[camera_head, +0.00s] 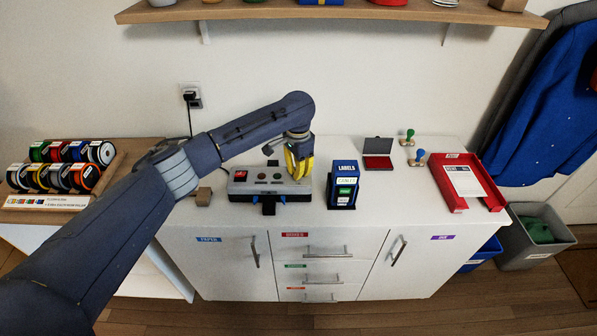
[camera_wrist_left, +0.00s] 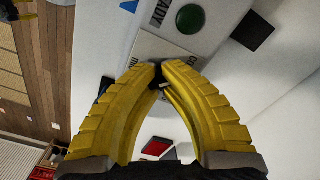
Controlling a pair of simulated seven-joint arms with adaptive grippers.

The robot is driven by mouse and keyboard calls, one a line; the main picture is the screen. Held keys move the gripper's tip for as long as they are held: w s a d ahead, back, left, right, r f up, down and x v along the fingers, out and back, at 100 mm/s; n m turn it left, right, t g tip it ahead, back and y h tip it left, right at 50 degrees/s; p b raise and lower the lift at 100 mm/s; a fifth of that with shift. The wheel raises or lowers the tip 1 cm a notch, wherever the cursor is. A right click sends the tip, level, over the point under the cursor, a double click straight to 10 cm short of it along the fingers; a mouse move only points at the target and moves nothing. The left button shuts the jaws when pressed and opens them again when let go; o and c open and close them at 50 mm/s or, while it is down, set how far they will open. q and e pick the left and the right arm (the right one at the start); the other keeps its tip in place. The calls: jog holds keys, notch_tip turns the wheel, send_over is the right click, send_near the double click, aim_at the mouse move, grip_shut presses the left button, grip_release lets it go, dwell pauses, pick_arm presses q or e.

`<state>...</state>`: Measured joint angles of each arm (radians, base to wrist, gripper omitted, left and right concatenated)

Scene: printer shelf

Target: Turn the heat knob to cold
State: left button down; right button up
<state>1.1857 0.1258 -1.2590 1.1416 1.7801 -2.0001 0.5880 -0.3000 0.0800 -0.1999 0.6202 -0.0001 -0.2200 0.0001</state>
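The grey machine (camera_head: 250,186) stands on the white cabinet, with a red switch and round lights on its top. My left gripper (camera_head: 298,176) points down at the machine's right end, its yellow fingers over the panel. In the left wrist view the fingertips (camera_wrist_left: 157,72) come close together around a small dark piece with a pale mark, which looks like the heat knob (camera_wrist_left: 157,82). The fingers hide most of it, so its setting cannot be read. A green light (camera_wrist_left: 190,18) and partly covered lettering show beside it. My right gripper is not in view.
A blue label box (camera_head: 344,180) stands close to the machine's right. Further right are a red stamp pad (camera_head: 378,162), stamps and a red tray (camera_head: 447,190). A rack of spools (camera_head: 62,170) is at left. A wooden shelf (camera_head: 330,13) runs above.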

pick_arm(q)
jog(key=n, duration=0.4)
jog(key=shift+w+a+r+n, duration=0.25)
jog(key=shift+n, duration=0.55)
jog(key=shift+a+f, duration=0.1)
jog(key=shift+f, duration=0.05)
jog(key=c, duration=1.7)
grip_release()
jog(key=shift+s, duration=0.1)
jog(key=shift+c, duration=0.2)
jog(key=o, duration=0.6)
jog(key=shift+s, duration=0.1)
jog(key=shift+d, duration=0.2)
jog(key=shift+r, duration=0.55)
notch_tip(320, 180, up, 11)
jog(key=shift+f, duration=0.1)
